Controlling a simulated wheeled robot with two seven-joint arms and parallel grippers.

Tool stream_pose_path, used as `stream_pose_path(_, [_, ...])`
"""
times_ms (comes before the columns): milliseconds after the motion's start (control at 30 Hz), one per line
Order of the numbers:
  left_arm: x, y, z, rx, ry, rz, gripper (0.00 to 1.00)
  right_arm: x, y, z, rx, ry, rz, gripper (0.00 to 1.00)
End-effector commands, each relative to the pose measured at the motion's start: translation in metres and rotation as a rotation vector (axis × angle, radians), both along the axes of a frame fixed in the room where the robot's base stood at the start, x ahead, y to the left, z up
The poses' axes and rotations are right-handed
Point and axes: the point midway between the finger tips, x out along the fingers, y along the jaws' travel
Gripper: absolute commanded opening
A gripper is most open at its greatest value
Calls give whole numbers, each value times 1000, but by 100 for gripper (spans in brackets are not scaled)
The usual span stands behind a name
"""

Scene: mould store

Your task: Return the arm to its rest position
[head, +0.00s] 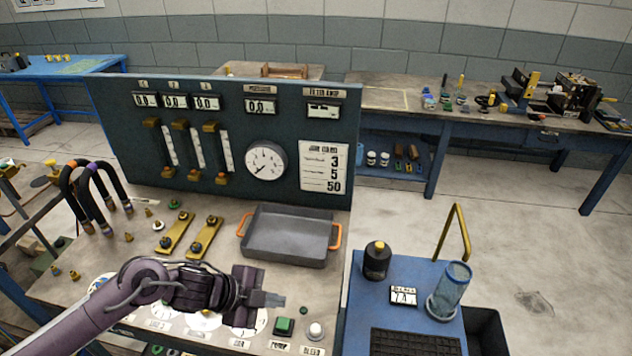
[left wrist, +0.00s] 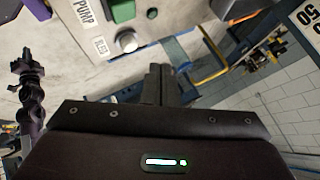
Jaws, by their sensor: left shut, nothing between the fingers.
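My left arm comes in from the lower left in the head view. Its left gripper (head: 272,299) is shut and empty, held over the front of the grey bench top, left of a green push button (head: 284,326) and a white knob (head: 315,330). In the left wrist view the shut fingers of the left gripper (left wrist: 160,82) point up the picture, with the knob (left wrist: 127,41) and the green button (left wrist: 122,10) beyond them. My right gripper does not show in the head view.
A panel (head: 225,140) with gauges stands behind the bench. A grey tray (head: 290,236) with orange handles and two brass levers (head: 205,238) lie before it. Black hoses (head: 78,195) arch at left. A blue cart (head: 410,300) carries a black bottle (head: 377,261) and a clear cylinder (head: 450,290).

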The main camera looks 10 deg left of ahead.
Motion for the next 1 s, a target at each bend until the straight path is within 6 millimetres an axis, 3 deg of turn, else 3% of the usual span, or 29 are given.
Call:
stream_pose_path(167, [0,-15,1,-19,-19,50,0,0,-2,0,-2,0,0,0])
stream_pose_path(300, [1,-43,13,-74,-49,267,0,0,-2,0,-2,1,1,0])
stream_pose_path(367, [-1,-45,21,-101,-32,422,0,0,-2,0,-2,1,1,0])
stream_pose_path(600, [-36,-4,25,-123,175,947,0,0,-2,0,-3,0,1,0])
stream_pose_path(1000, [-130,47,11,-92,602,1440,0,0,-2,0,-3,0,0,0])
